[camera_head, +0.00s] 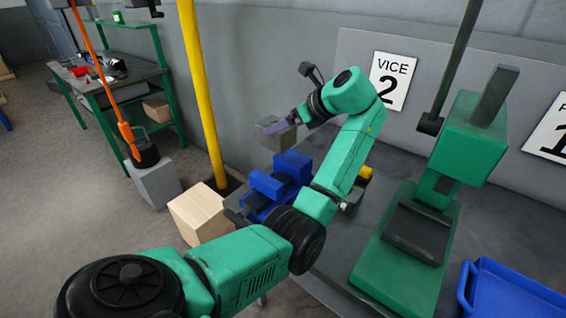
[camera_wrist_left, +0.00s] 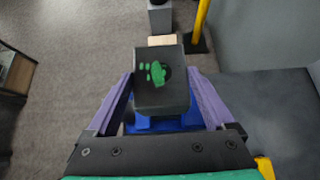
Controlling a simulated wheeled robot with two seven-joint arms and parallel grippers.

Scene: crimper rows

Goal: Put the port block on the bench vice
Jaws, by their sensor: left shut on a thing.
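The port block is a dark grey block (camera_head: 271,136) held at the end of my left arm. In the left wrist view the block (camera_wrist_left: 160,98) shows green marks on its face and sits between two purple fingers. My left gripper (camera_head: 281,127) is shut on it. The blue bench vice (camera_head: 268,185) stands at the bench's left end, just below the block in the head view. In the left wrist view the vice (camera_wrist_left: 142,124) is mostly hidden behind the block. I cannot tell whether block and vice touch. My right gripper is not in view.
A green press (camera_head: 405,240) and a blue tray (camera_head: 510,295) stand on the grey bench to the right. A yellow post (camera_head: 203,90) and a wooden box (camera_head: 203,213) are left of the vice. A sign reading VICE 2 (camera_head: 391,80) is behind.

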